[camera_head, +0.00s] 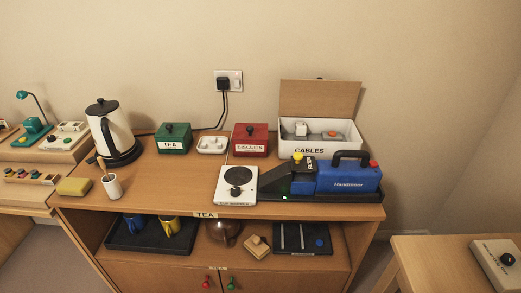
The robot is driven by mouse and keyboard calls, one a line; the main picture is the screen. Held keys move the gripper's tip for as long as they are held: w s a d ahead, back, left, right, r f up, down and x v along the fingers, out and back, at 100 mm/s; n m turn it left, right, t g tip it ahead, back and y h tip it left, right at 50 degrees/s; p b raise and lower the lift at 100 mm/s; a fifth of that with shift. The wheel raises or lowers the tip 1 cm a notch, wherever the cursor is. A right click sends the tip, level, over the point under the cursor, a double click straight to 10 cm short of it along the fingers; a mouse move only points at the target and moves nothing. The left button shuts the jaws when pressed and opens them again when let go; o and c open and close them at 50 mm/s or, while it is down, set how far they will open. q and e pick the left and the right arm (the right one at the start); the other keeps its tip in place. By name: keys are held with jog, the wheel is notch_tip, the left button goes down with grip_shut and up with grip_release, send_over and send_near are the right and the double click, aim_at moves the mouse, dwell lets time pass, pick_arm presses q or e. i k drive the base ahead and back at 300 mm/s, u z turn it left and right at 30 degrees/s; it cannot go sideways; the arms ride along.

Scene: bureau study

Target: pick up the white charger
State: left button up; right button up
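A small white block that looks like the white charger (301,129) sits inside the white box labelled CABLES (318,151), at the left of its inside. The box stands at the back right of the wooden sideboard, with its brown lid (319,98) raised behind it. An orange-brown item and some grey shapes lie to the right of the white block, too small to tell. The lower part of the block is hidden by the box's front wall. Neither of my grippers is in view.
A kettle (110,130) stands at far left. Bare sideboard top (165,183) lies left of the hot plate.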

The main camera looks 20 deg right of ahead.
aim_at(301, 128)
jog(key=u, duration=1.15)
jog(key=i, duration=1.1)
jog(key=z, duration=1.2)
jog(key=i, duration=0.55)
jog(key=z, duration=0.65)
